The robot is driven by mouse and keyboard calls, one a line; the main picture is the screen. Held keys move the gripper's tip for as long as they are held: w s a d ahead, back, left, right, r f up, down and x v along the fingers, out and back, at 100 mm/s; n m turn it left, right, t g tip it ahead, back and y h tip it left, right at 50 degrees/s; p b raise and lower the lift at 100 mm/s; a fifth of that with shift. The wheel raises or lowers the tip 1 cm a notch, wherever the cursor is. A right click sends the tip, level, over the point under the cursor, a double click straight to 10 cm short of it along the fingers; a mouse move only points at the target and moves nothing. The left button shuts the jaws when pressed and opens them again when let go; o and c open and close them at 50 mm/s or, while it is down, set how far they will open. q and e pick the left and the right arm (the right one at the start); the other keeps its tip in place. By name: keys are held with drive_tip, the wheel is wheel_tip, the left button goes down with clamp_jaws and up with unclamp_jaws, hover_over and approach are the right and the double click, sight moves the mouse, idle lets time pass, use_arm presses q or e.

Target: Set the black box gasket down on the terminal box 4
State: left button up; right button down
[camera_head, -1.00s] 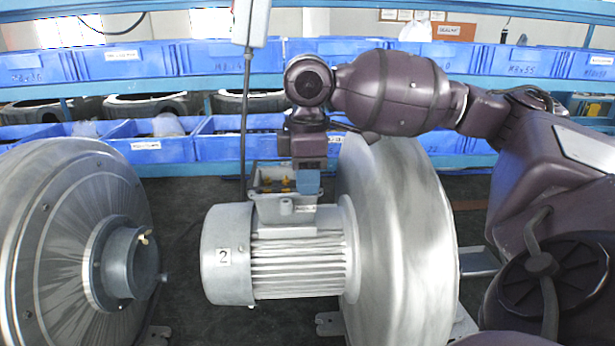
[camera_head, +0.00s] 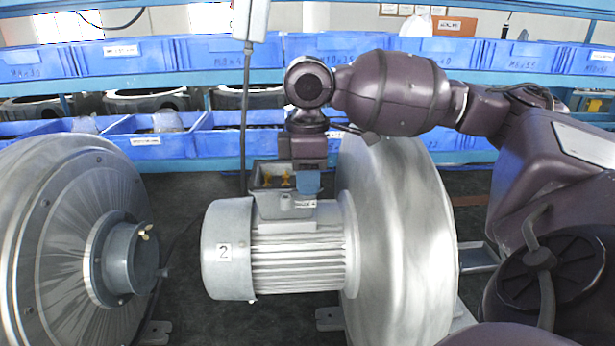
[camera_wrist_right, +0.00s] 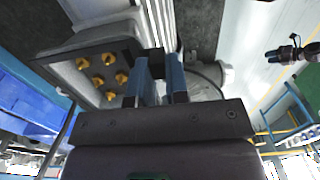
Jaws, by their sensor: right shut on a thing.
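The terminal box (camera_head: 285,212) is an open grey box on top of a motor marked 2. Brass terminals (camera_wrist_right: 102,76) show inside it. My right gripper (camera_head: 307,186) points down at the box's right side, its blue fingers (camera_wrist_right: 162,80) shut on the edge of the black box gasket (camera_wrist_right: 75,54). The gasket is a thin black frame around the box opening, at or very close to the rim; I cannot tell whether it touches all round. The small tag on the box is not legible. My left gripper (camera_wrist_right: 286,52) shows small in the right wrist view; its opening is unclear.
The silver blower housing (camera_head: 395,240) stands right of the motor, close under my right arm. Another blower (camera_head: 70,240) stands at left. Shelves with blue bins (camera_head: 225,52) stand behind.

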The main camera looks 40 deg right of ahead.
drive_tip(key=shift+f, duration=0.3)
idle(0.4)
drive_tip(key=c, duration=1)
unclamp_jaws()
drive_tip(key=shift+c, duration=0.2)
wheel_tip(320, 180, up, 11)
drive_tip(key=shift+s+a+f, duration=0.1)
drive_tip(key=shift+f, duration=0.05)
